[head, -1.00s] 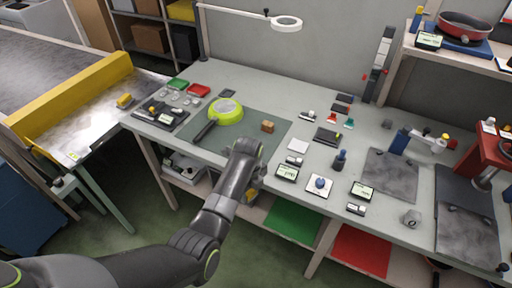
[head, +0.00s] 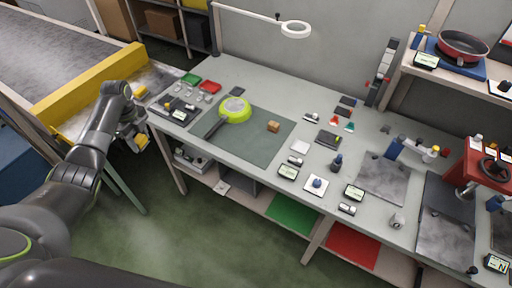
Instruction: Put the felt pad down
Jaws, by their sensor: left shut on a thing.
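My left gripper (head: 138,136) is at the left, over the gap between the conveyor's end and the workbench. It is shut on a small yellow piece (head: 142,142), which I take to be the felt pad. The piece is partly hidden by the gripper and is held clear of the bench. A lime-green pan (head: 236,109) lies on the grey-green mat (head: 259,147), its dark handle toward the front left. A small brown block (head: 273,126) sits on the mat to the right of the pan. My right gripper does not show.
The yellow conveyor guard (head: 85,87) is behind my left arm. The mat's front part is clear. Several small devices crowd the bench to its right.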

